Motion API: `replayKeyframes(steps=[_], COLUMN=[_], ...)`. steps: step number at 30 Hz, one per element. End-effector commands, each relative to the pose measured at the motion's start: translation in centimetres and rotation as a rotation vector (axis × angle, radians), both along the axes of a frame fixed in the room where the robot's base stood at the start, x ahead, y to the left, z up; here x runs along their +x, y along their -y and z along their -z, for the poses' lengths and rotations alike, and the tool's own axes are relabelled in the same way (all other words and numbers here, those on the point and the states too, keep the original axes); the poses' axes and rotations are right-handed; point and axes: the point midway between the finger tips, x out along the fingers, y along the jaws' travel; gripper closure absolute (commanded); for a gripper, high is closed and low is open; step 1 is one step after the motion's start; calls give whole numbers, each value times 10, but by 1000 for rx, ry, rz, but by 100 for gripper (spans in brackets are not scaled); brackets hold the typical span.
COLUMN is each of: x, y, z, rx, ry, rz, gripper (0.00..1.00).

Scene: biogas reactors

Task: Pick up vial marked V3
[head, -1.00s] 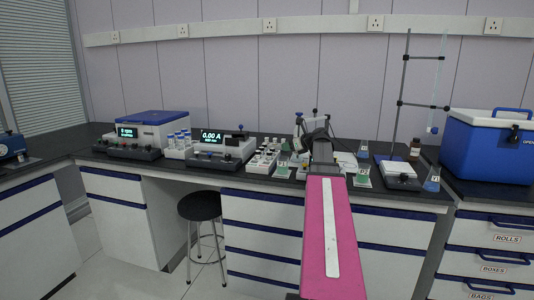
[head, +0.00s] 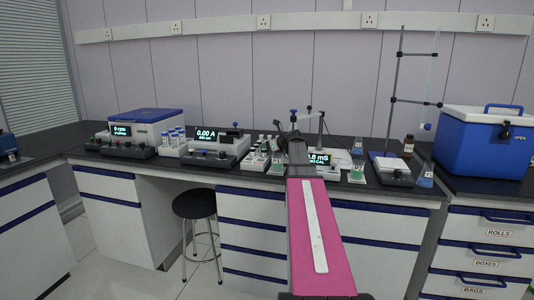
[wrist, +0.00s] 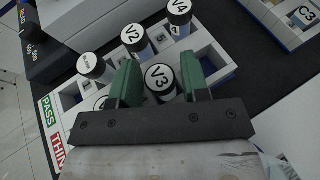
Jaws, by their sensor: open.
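The vial marked V3 (wrist: 158,82) has a white lid with black lettering and a dark body, and sits upright in a white rack (wrist: 203,47) in the wrist view. My gripper (wrist: 158,80) is open, with one green finger to the left of V3 and the other to the right. Whether either finger touches the vial I cannot tell. The vial V2 (wrist: 136,40) stands just behind V3. In the head view the rack (head: 256,160) is on the bench, and my gripper is hidden by my arm there.
In the wrist view, a vial with a small-lettered lid (wrist: 92,66) stands left of my gripper and another vial (wrist: 179,12) stands at the top. A tray marked C3 (wrist: 283,22) is at top right. In the head view, a conductivity meter (head: 318,159) stands right of the rack.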

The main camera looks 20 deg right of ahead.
Motion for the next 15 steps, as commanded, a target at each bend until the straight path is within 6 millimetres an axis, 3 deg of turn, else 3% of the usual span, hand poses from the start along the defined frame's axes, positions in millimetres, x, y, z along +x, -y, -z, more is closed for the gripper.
replayKeyframes(steps=[6,7,10,15], x=[1,2,1,1], y=[-1,-1,-1,-1], z=[1,1,1,1], rx=[0,0,0,0], ry=[0,0,0,0], rz=[1,1,1,1], gripper=[58,61,94,94])
